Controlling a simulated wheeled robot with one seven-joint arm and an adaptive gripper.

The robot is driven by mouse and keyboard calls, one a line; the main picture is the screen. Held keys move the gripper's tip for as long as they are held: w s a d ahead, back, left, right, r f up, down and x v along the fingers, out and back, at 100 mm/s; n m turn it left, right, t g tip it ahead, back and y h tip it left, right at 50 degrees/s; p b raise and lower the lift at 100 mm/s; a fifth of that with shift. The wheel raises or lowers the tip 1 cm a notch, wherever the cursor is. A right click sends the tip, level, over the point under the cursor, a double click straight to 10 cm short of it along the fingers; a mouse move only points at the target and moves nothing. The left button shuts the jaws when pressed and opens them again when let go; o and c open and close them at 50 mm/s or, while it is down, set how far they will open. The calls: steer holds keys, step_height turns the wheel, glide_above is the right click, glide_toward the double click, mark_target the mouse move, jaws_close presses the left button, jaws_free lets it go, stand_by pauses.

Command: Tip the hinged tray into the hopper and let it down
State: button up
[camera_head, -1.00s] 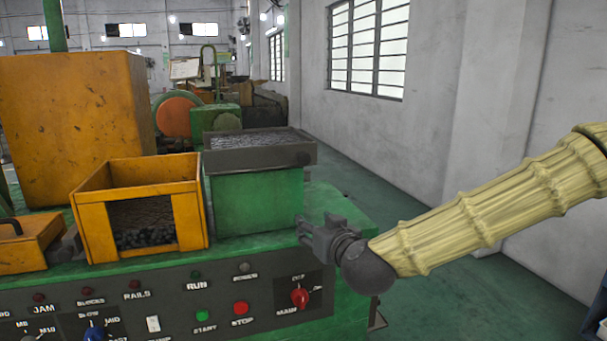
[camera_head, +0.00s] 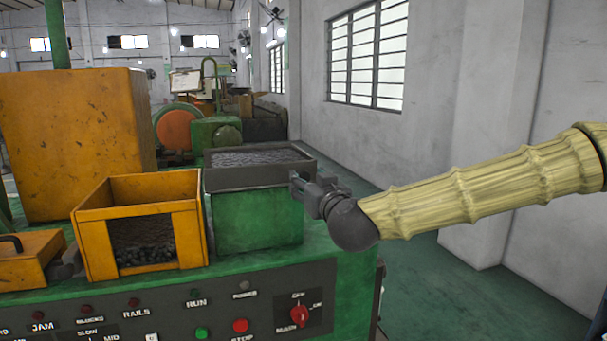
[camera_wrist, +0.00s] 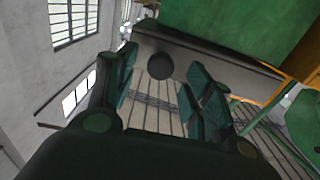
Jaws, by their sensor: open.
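The hinged tray (camera_head: 230,178) is a dark grey, level pan of small grey pieces on a green block. The hopper (camera_head: 95,242) is an open orange box left of it, with dark pieces behind its front opening. My gripper (camera_head: 296,183) is at the tray's right end. In the wrist view my gripper (camera_wrist: 165,80) is open, with a dark round knob (camera_wrist: 160,66) on the tray's wall (camera_wrist: 215,68) showing between its fingers. I cannot tell whether the fingers touch the knob; it is hidden in the head view.
The green block (camera_head: 255,222) stands on the machine's green top. A control panel (camera_head: 235,308) with buttons and a red knob faces me below. A tall orange cabinet (camera_head: 75,140) stands behind the hopper. Open floor lies right of the machine.

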mark_target(305, 178)
steer(key=shift+p+x, duration=0.55)
steer(key=shift+x, duration=1.65)
steer(key=shift+c, duration=0.2)
jaws_close()
